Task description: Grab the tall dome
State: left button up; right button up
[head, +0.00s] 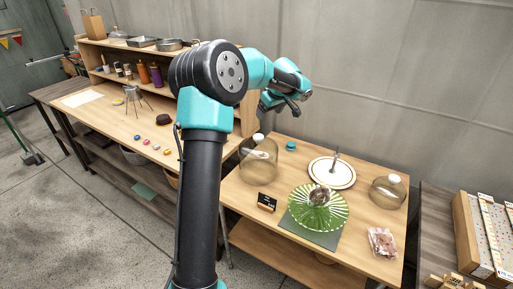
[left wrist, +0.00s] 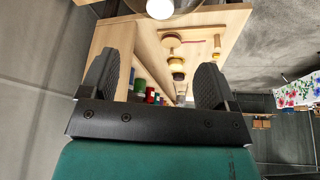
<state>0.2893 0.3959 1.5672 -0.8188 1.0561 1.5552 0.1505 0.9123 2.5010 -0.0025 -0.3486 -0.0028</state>
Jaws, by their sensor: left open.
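The tall dome (head: 259,162) is brownish clear glass with a white knob and stands at the left end of the right-hand table, its left side close to my arm in the picture. A shorter dome (head: 386,193) with a white knob stands at the table's right side. My left gripper (head: 281,106) is up above and behind the tall dome, apart from it. In the left wrist view its two black fingers (left wrist: 160,70) are spread with nothing between them. A white knob (left wrist: 160,8) shows at the top edge there. My right gripper is not in view.
The table (head: 240,195) also bears a white plate (head: 318,172) with a post, a green striped stand (head: 300,220), a black sign (head: 267,202) and a wrapped bag (head: 382,242). A shelf unit (head: 122,60) with bottles and pans stands at the left.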

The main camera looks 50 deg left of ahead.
pick_arm(q)
send_near(259, 136)
jog(key=x, duration=0.5)
jog(key=shift+f, duration=0.25)
jog(key=shift+f, duration=0.1)
jog(key=shift+x, duration=2.5)
jog(key=shift+s+a, duration=0.1)
jog(key=shift+c, duration=0.5)
jog(key=c, duration=1.4)
